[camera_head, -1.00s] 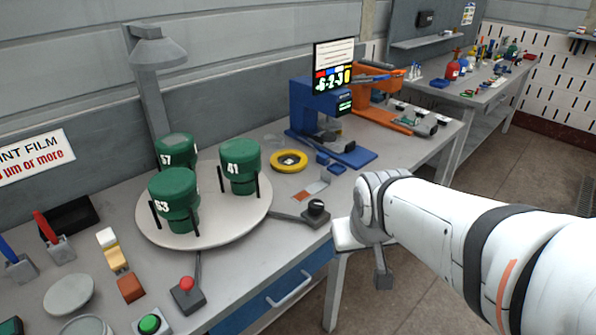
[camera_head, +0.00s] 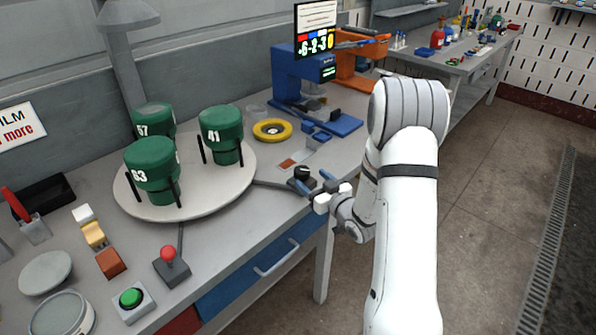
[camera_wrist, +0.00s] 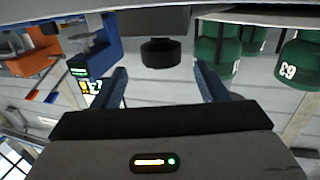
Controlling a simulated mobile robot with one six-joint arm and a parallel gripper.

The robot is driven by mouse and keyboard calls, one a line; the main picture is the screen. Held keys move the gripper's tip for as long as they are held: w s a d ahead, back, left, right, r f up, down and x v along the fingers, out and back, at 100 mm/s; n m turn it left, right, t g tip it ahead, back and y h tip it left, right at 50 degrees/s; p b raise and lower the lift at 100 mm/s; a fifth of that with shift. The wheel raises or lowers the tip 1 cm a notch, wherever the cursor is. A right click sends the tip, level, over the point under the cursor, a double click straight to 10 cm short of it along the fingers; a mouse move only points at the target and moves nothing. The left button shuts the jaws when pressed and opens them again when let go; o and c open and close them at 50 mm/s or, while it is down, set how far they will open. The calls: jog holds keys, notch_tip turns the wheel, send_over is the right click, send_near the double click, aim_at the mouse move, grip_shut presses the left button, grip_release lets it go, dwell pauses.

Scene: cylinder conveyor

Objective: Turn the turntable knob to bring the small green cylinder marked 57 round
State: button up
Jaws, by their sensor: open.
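The green cylinder marked 57 (camera_head: 153,118) stands at the back left of the round pale turntable (camera_head: 222,190), partly hidden behind the cylinder marked 63 (camera_head: 152,168). The cylinder marked 41 (camera_head: 221,133) stands at the right of the turntable. The black turntable knob (camera_head: 302,172) is on a grey base near the table's front edge. My gripper (camera_head: 314,183) is open at the knob, its blue fingers pointing towards it. In the wrist view the knob (camera_wrist: 160,52) appears between and beyond the open fingers of my gripper (camera_wrist: 163,80), with gaps on both sides.
A yellow ring (camera_head: 272,130) and a blue machine (camera_head: 305,85) stand behind the knob. A red-topped joystick (camera_head: 170,262) and a green button (camera_head: 131,298) are at the front left. Black posts stand around the cylinders. The floor right of the table is clear.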

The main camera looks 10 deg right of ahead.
aim_at(297, 167)
jog(key=shift+f, duration=0.2)
jog(key=shift+w+a+y, duration=0.2)
jog(key=shift+w+y, duration=0.05)
jog(key=shift+y, duration=0.05)
jog(key=p+x, duration=0.1)
jog(key=x, duration=0.6)
jog(key=shift+r+p, duration=0.1)
jog(key=shift+p, duration=0.25)
jog(key=c, duration=1)
